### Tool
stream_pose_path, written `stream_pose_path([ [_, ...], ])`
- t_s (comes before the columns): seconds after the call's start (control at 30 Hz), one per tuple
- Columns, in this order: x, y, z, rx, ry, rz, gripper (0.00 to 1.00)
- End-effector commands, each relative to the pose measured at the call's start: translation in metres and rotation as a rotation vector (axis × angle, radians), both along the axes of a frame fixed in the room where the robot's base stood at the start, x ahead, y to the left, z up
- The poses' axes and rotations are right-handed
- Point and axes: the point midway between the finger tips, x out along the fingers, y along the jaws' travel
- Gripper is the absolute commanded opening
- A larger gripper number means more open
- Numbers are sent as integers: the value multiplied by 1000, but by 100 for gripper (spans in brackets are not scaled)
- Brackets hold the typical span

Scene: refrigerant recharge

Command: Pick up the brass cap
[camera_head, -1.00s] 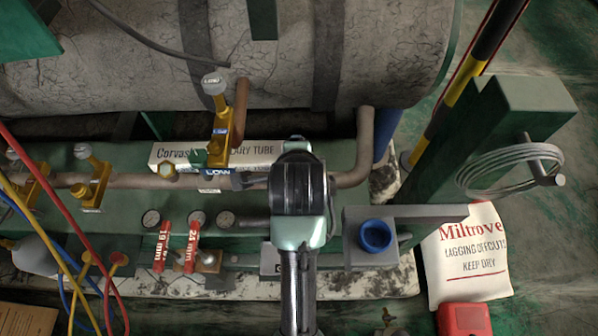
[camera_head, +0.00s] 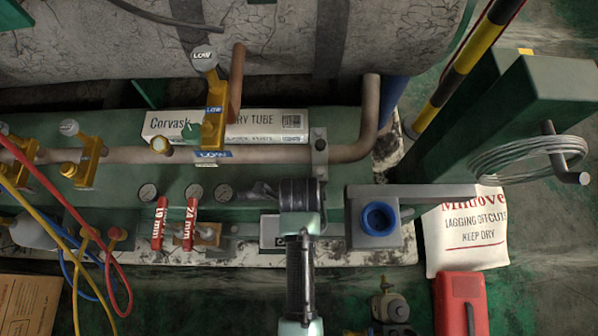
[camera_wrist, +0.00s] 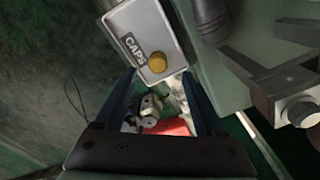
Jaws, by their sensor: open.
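The brass cap (camera_wrist: 157,62) is a small round yellow piece on a pale box labelled CAPS (camera_wrist: 133,25) in the wrist view. It sits near the box's lower right edge. My gripper (camera_wrist: 159,75) is open, with one dark finger on each side of the picture. The cap appears between the fingertip lines, just beyond them, and nothing is held. In the head view, a corner of the CAPS box (camera_head: 270,232) shows left of my arm. The cap and my fingers are hidden there.
A grey bracket with a blue cup (camera_head: 379,218) stands right of my arm. Gauges and red tags (camera_head: 190,222) are on the left. Yellow valves (camera_head: 213,125) and a pipe lie behind. A red case (camera_head: 460,304) and small fittings (camera_head: 391,308) are on the floor.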

Motion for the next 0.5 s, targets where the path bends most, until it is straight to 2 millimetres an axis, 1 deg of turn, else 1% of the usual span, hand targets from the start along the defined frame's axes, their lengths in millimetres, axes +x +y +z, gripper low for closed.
stream_pose_path([
  [0.17,-1,0,-12,0,0,1,72],
  [0.4,-4,0,-48,0,-1,1,72],
  [0.5,-5,0,-54,0,-1,1,72],
])
